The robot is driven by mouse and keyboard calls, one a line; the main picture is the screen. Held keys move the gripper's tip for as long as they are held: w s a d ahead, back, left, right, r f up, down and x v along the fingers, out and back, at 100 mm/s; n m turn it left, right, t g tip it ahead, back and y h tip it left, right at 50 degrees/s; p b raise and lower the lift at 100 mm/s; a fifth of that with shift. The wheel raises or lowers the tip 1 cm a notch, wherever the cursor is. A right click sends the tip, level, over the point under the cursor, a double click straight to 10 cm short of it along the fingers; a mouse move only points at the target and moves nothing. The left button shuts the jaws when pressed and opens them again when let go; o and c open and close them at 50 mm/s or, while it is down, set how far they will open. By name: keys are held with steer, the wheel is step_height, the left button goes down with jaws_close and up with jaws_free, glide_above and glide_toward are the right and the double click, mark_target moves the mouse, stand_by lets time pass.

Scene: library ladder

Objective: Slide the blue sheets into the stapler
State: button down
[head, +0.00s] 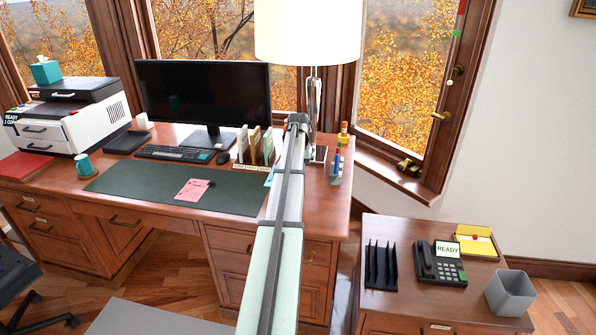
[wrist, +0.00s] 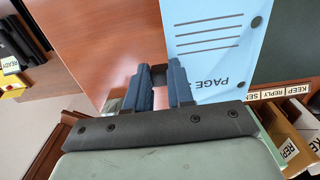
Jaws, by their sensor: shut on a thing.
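The blue sheets (wrist: 208,40) lie to the upper right of my fingers in the wrist view, with printed lines, dark dots and the word PAGE. A small light-blue corner of them shows in the head view (head: 268,180), beside my arm. In the head view my arm hides the gripper. I see no clear stapler in either view.
A labelled sorter (head: 255,148) stands close by, left of my arm. A green desk mat (head: 135,185) holds a pink paper (head: 192,190). A lamp (head: 308,35) and pen holder (head: 336,175) stand at the right. A side cabinet (head: 410,300) carries a phone (head: 440,265).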

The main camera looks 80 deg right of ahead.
steer(key=shift+f, duration=1.85)
steer(key=shift+d+f, duration=0.25)
steer(key=shift+f, duration=0.5)
steer(key=shift+d+f, duration=0.25)
steer(key=shift+f, duration=0.55)
steer(key=shift+d+f, duration=0.25)
steer(key=shift+f, duration=0.5)
steer(key=shift+d, duration=2.95)
steer(key=shift+d, duration=0.1)
steer(key=c, duration=0.9)
jaws_free()
steer(key=shift+r, duration=0.1)
step_height(320, 180, up, 7)
